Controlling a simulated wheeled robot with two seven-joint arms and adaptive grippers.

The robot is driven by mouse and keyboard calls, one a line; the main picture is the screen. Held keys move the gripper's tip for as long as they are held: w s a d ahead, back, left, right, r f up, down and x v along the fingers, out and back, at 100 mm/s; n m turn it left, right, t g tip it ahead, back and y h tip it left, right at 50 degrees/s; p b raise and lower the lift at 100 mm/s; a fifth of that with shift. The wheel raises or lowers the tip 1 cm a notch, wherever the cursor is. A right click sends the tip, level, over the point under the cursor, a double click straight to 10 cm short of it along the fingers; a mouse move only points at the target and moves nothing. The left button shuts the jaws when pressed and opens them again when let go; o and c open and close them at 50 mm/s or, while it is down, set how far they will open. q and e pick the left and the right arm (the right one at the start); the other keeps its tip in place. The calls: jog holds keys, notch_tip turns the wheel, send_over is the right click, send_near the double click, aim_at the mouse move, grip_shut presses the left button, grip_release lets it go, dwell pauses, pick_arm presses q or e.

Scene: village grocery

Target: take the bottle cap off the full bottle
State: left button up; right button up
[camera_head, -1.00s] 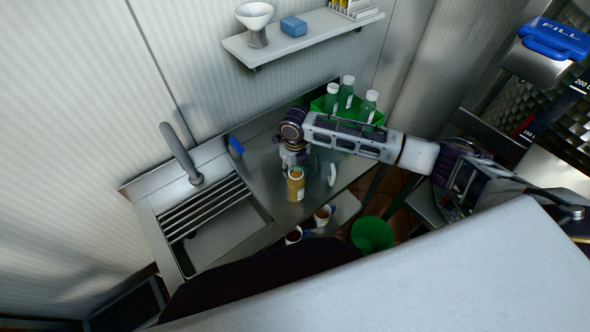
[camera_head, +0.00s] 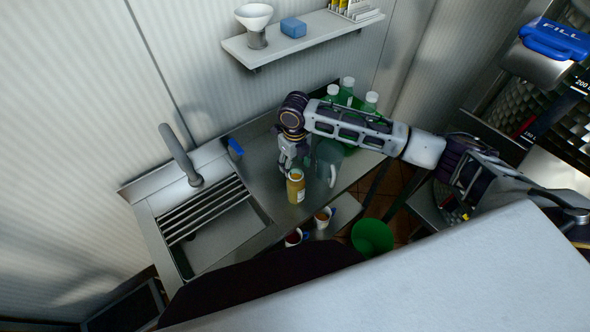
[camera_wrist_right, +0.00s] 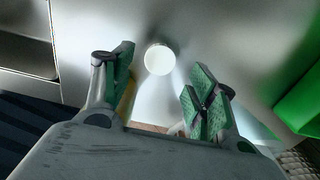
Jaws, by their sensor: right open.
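A bottle filled with yellow-orange (camera_head: 296,189) stands upright on the steel counter in the head view; whether its top bears a cap is too small to tell. My right gripper (camera_head: 286,169) is just behind and left of it in the head view, fingers pointing down. In the right wrist view the gripper (camera_wrist_right: 160,64) is open, its green-padded fingers apart. A bright white disc (camera_wrist_right: 158,59) shows between the fingers; I cannot tell whether it is a cap or a reflection. A yellow strip (camera_wrist_right: 127,98) shows partly hidden behind the left finger. My left gripper is out of view.
A green crate (camera_head: 361,136) with several green, white-capped bottles stands behind my right arm. A grey jug-like container (camera_head: 328,160) is beside the bottle. The sink (camera_head: 215,236) is to the left. Two mugs (camera_head: 325,216) and a green bin (camera_head: 372,236) are lower down.

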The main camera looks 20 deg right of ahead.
notch_tip(320, 180, up, 8)
jog(key=shift+f+b, duration=0.2)
jog(key=shift+b, duration=0.2)
dwell(0.6)
